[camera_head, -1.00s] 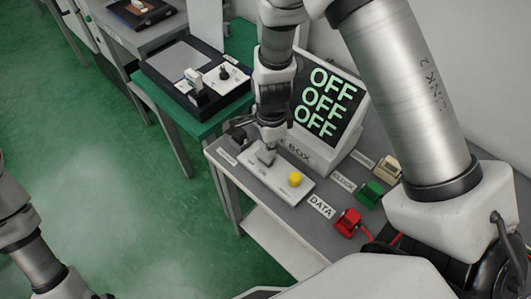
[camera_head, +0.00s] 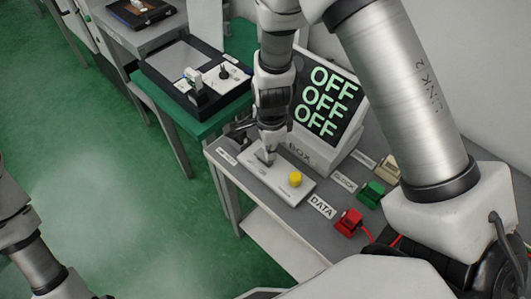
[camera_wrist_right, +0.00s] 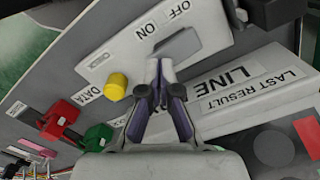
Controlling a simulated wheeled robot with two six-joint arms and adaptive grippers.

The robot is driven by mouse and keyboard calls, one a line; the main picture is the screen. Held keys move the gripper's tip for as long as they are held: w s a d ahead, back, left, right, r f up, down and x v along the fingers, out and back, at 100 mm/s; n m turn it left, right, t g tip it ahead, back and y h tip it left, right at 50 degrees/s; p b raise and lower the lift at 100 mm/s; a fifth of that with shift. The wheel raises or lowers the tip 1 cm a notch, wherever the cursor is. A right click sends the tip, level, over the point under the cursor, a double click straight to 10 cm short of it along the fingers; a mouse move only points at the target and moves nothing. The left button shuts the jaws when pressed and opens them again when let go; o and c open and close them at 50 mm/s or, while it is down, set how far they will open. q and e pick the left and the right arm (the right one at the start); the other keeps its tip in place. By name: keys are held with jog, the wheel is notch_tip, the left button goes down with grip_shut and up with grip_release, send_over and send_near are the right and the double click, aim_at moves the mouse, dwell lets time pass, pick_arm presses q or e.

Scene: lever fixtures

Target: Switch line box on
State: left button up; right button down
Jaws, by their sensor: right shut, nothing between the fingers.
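The line box is a white box with a sloped dark screen (camera_head: 328,103) reading OFF three times. In the wrist view its LINE label (camera_wrist_right: 240,78) shows upside down. In front lies a white switch panel (camera_head: 278,181) with ON and OFF labels, a grey rocker-like block (camera_wrist_right: 180,46) and a round yellow knob (camera_head: 295,179). My right gripper (camera_head: 267,153) points down at the panel's far-left end, by the grey block. In the wrist view my right gripper (camera_wrist_right: 160,64) is shut and empty, its tips next to the block; contact is unclear. My left gripper is out of view.
A red plug (camera_head: 348,222) by the DATA label, a green plug (camera_head: 371,194) and a beige plug (camera_head: 387,169) sit on the right of the grey table. A green bench (camera_head: 212,123) with another fixture stands behind left. Green floor lies open at left.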

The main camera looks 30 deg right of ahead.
jog(key=shift+f+b, duration=0.3)
jog(key=shift+f, duration=0.3)
jog(key=shift+r, duration=0.1)
notch_tip(320, 180, up, 7)
jog(key=p, duration=0.8)
dwell(0.3)
